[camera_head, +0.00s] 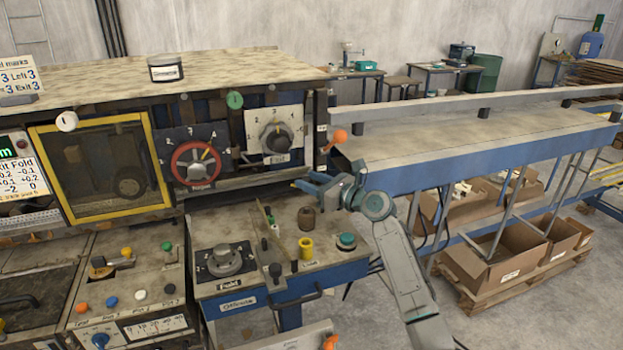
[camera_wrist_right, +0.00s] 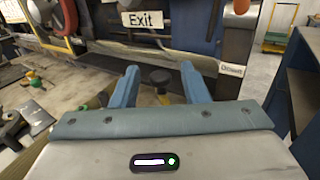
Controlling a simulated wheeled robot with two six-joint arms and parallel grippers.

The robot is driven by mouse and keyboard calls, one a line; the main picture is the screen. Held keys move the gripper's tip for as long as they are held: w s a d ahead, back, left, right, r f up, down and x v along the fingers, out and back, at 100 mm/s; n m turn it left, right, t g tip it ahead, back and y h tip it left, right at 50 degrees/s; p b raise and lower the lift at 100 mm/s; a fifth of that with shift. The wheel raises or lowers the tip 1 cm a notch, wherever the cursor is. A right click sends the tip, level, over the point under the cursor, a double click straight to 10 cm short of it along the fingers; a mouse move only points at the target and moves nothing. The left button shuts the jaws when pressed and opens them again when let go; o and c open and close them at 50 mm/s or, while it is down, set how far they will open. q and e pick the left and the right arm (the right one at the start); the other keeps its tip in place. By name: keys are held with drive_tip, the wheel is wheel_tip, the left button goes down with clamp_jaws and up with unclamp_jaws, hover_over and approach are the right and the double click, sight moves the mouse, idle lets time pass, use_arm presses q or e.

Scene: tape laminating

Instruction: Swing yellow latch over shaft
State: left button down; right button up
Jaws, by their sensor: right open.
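My right gripper (camera_head: 308,182) is open and empty, reaching left over the back of the small bench in front of the machine. In the head view the latch and shaft are not clearly visible near the gripper. My left gripper is out of view.
The bench (camera_head: 265,283) also holds a brown cylinder (camera_head: 306,218), a green button (camera_head: 347,240) and a grey dial (camera_head: 224,258). The Exit dial panel (camera_head: 275,136) and an orange ball knob (camera_head: 339,136) are above the gripper. A blue-sided conveyor table (camera_head: 450,140) extends right.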

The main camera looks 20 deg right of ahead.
clamp_jaws()
